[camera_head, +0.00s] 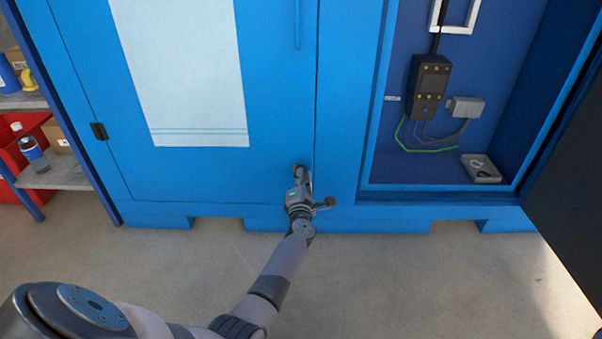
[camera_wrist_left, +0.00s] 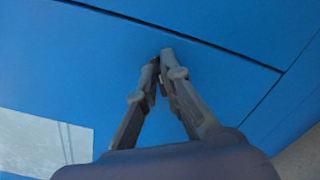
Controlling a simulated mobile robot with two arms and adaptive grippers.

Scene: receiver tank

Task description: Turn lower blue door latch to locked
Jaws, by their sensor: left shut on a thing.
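The blue door (camera_head: 275,110) is closed in its frame, with a large pale panel on it. My left gripper (camera_head: 300,170) is at the door's lower right edge, next to the vertical seam. In the left wrist view my left gripper (camera_wrist_left: 162,62) has its fingertips close together at the blue surface, just beside the dark seam. It is shut on the lower latch, which is mostly hidden between the fingertips, so its turn angle cannot be told. My right gripper is not in view.
An open cabinet bay (camera_head: 450,185) at the right holds a black control box (camera_head: 430,87) with cables. A dark open door panel (camera_head: 570,190) stands at the far right. Shelves (camera_head: 50,175) with bottles and boxes are at the left. The floor in front is clear.

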